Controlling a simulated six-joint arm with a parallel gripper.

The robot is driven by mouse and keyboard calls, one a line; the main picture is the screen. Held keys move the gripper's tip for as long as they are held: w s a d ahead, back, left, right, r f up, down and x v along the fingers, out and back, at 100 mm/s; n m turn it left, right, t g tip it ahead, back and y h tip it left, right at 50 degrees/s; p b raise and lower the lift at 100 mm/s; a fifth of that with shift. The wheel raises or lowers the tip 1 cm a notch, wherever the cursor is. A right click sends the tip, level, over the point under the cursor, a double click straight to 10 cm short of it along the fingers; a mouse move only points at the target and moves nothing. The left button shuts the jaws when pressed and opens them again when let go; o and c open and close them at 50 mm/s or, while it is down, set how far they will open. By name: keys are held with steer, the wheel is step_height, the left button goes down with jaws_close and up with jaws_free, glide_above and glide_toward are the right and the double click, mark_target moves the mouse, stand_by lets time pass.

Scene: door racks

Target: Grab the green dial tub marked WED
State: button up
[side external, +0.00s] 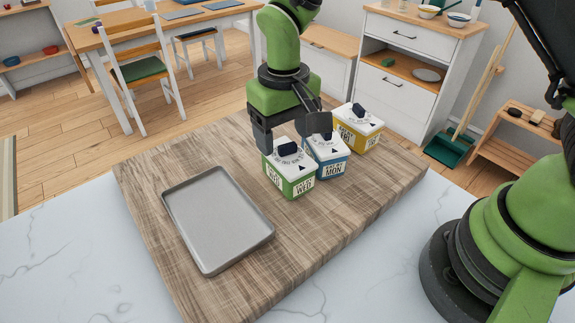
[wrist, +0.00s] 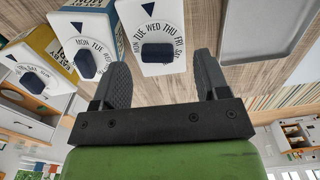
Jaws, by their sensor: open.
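The green dial tub (side external: 298,187) stands upright on the wooden board, with WED on its front and a white lid with a dark dial knob. Beside it stand a blue tub (side external: 330,170) marked MON and a yellow tub (side external: 360,140) whose label I cannot read surely. My gripper (side external: 290,130) is open, just behind and above the green and blue tubs. In the wrist view the green tub's white lid (wrist: 150,25) lies ahead of my open gripper (wrist: 161,62), roughly between the finger lines. Nothing is between the fingers.
A grey metal tray (side external: 218,220) lies empty on the wooden board (side external: 150,195), left of the green tub. The blue tub is close on the green tub's right. The board's front area is clear. Marble counter (side external: 80,240) surrounds the board.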

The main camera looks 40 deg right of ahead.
mark_target(284, 158)
step_height(284, 158, down, 6)
steer(key=shift+w+r, duration=0.1)
steer(key=shift+w, duration=0.05)
steer(key=shift+c, duration=0.5)
